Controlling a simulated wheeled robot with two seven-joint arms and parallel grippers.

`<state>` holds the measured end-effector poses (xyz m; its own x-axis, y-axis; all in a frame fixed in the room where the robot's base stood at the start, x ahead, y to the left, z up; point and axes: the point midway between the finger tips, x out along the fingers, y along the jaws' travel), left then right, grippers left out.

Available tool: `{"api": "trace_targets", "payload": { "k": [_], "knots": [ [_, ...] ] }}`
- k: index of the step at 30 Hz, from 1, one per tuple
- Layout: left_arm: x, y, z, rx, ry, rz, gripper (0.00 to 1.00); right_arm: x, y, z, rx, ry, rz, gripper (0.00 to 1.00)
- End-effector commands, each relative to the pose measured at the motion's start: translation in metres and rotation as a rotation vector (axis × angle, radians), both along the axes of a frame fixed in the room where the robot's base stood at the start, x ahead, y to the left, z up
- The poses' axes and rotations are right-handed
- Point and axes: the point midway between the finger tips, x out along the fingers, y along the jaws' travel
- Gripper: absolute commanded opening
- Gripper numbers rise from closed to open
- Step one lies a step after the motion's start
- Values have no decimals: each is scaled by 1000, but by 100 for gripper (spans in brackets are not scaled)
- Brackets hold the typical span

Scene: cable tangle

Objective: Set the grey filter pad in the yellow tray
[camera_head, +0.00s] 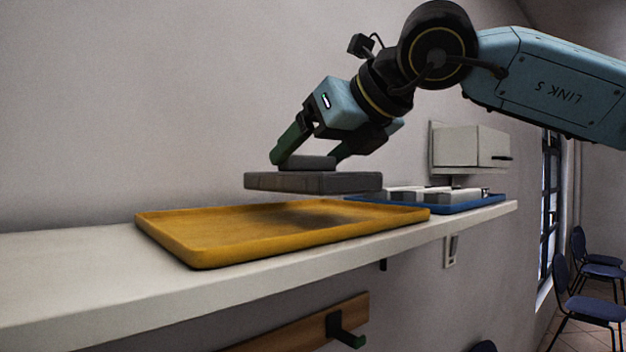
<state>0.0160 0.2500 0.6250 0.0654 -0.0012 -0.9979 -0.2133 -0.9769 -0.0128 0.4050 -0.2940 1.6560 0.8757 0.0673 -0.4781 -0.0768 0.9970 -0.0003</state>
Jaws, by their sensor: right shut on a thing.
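The grey filter pad (312,182) is a flat, dark grey block with a smaller raised grip on top. My right gripper (308,162) is shut on that raised part, its fingers angled down from the upper right. The pad hangs roughly level above the back right part of the yellow tray (195,249), with a gap between them. A dark shadow falls on the tray floor below the pad. The tray is shallow, low-rimmed and empty, lying on the white shelf. My left gripper is not in view.
The white shelf (70,274) runs along the wall. A blue tray (473,205) with white and grey items lies right of the yellow tray, close to it. A pale wall box (466,147) is behind it. The shelf's left part is clear. Chairs (588,302) stand far right.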

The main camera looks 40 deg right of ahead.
Motion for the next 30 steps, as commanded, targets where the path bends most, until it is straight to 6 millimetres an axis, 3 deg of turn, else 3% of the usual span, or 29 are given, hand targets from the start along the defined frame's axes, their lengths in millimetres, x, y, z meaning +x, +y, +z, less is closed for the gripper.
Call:
{"api": "trace_targets", "payload": {
  "k": [7, 20, 21, 24, 30],
  "knots": [
    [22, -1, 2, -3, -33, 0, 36, 0, 0, -34, 0, 1, 2, 59],
    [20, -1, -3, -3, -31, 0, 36, 0, 0, -40, 0, -1, 0, 59],
    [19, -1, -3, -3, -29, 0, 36, 0, 0, -39, 0, 0, 0, 83],
    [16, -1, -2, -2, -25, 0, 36, 0, 0, -38, 0, 0, 0, 97],
    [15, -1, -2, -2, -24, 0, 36, 0, 0, -38, 0, 0, 0, 100]
  ]
}}
